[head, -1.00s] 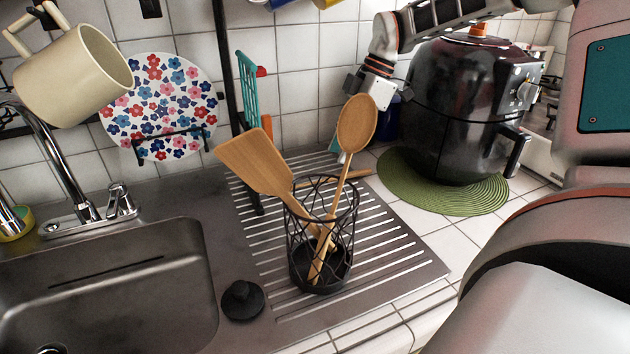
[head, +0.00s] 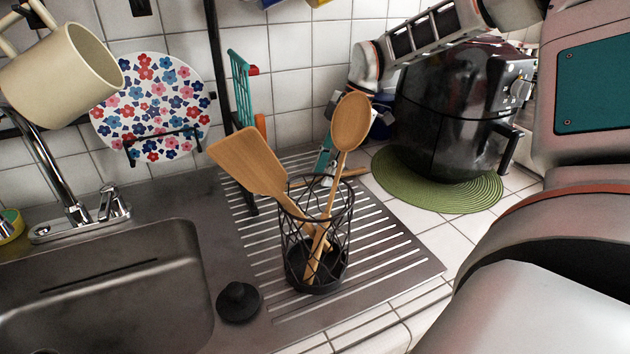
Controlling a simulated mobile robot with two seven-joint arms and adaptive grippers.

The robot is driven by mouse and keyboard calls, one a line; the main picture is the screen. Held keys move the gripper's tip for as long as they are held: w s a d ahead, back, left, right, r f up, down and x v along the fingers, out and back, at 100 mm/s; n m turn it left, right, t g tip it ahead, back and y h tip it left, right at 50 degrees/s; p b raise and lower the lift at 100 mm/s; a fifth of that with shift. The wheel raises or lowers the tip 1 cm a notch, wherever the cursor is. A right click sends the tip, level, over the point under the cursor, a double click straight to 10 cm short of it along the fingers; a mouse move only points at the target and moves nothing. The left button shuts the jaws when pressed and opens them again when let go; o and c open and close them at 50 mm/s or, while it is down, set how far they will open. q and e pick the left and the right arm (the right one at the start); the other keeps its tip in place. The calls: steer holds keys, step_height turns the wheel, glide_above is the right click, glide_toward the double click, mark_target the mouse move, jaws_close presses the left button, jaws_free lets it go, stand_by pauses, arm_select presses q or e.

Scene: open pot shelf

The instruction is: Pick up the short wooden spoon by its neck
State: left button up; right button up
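A wooden spoon (head: 350,121) stands tilted in a black wire utensil holder (head: 347,240), its round head up and leaning right. Its neck is just below the head, above the holder's rim. A wooden spatula (head: 247,160) leans left in the same holder. My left gripper is not in view.
The holder stands on a ribbed metal drainboard (head: 405,272) beside a sink (head: 110,290). A black stopper (head: 239,302) lies nearby. A black air fryer (head: 455,110) on a green mat (head: 400,184) stands at the right. A flowered plate (head: 152,105) and beige mug (head: 62,75) are at the left.

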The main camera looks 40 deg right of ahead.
jaws_close()
stand_by(0.3)
